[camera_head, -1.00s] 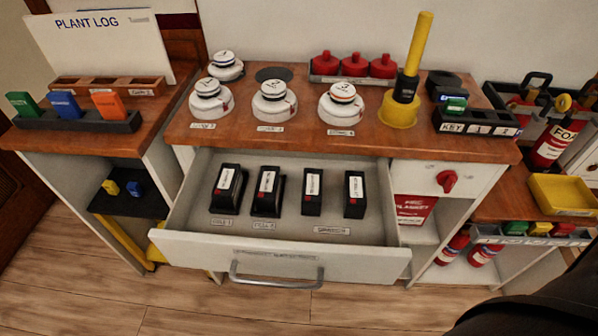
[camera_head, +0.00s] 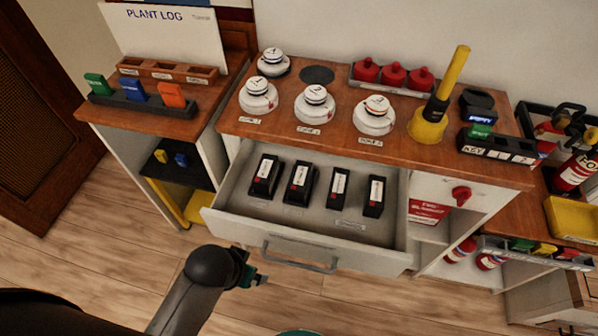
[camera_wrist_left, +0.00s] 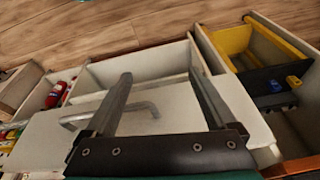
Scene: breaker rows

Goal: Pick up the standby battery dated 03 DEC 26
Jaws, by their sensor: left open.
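Several black standby batteries with white labels stand in a row in the open drawer (camera_head: 235,200): a leftmost battery (camera_head: 264,177), a second battery (camera_head: 300,184), a third battery (camera_head: 338,189) and a rightmost battery (camera_head: 374,196). Their dates are too small to read. My left gripper (camera_head: 256,278) is in front of the drawer, near its handle (camera_head: 300,262), apart from the batteries. In the left wrist view, my left gripper (camera_wrist_left: 160,65) is open and empty, its fingers spread over the drawer area; no battery shows there. My right gripper is not in view.
White detectors (camera_head: 314,105), red units (camera_head: 393,75) and a yellow-handled tool (camera_head: 430,118) stand on the cabinet top. A key rack (camera_head: 495,146) is at its right. A side shelf holds coloured tabs (camera_head: 133,90). The floor before the drawer is clear.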

